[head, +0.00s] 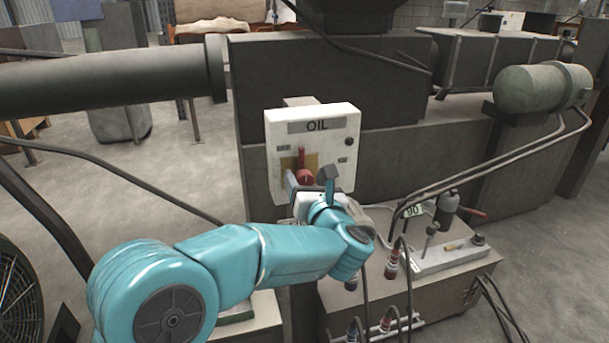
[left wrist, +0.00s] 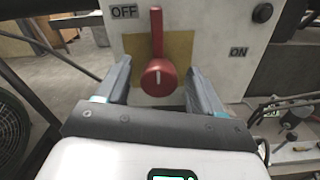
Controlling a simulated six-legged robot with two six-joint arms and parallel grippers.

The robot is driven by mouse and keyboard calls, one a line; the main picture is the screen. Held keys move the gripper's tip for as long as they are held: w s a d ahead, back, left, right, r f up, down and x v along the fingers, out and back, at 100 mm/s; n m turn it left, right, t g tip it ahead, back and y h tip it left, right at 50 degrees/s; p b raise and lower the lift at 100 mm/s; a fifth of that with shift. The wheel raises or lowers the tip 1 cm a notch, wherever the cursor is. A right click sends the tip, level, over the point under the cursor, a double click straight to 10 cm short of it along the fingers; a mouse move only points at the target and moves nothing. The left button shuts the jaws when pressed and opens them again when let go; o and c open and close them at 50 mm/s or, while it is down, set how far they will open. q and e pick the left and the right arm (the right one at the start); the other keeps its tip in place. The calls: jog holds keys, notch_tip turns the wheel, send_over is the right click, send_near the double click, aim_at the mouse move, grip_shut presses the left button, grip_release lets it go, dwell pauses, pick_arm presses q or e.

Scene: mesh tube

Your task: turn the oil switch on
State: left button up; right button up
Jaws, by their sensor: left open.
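The oil switch is a red rotary knob with a handle (head: 304,175) on a white box labelled OIL (head: 338,140). In the left wrist view the red knob (left wrist: 158,78) sits on a yellow plate, its handle pointing straight up. The OFF label is at the upper left and the ON label (left wrist: 238,52) at the right. My left gripper (head: 309,180) is open in front of the box. In the left wrist view its two fingers (left wrist: 160,88) stand on either side of the knob, with gaps between; I cannot tell how deep they reach. My right gripper is not in view.
A large dark pipe (head: 110,82) runs in from the left. A grey machine body (head: 400,160) stands behind the box. A bench with hoses and fittings (head: 450,260) is at the lower right. A fan (head: 18,295) is at the lower left.

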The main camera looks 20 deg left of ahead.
pick_arm(q)
jog(key=shift+w+a, duration=0.45)
jog(key=shift+w, duration=0.1)
jog(key=c, duration=1)
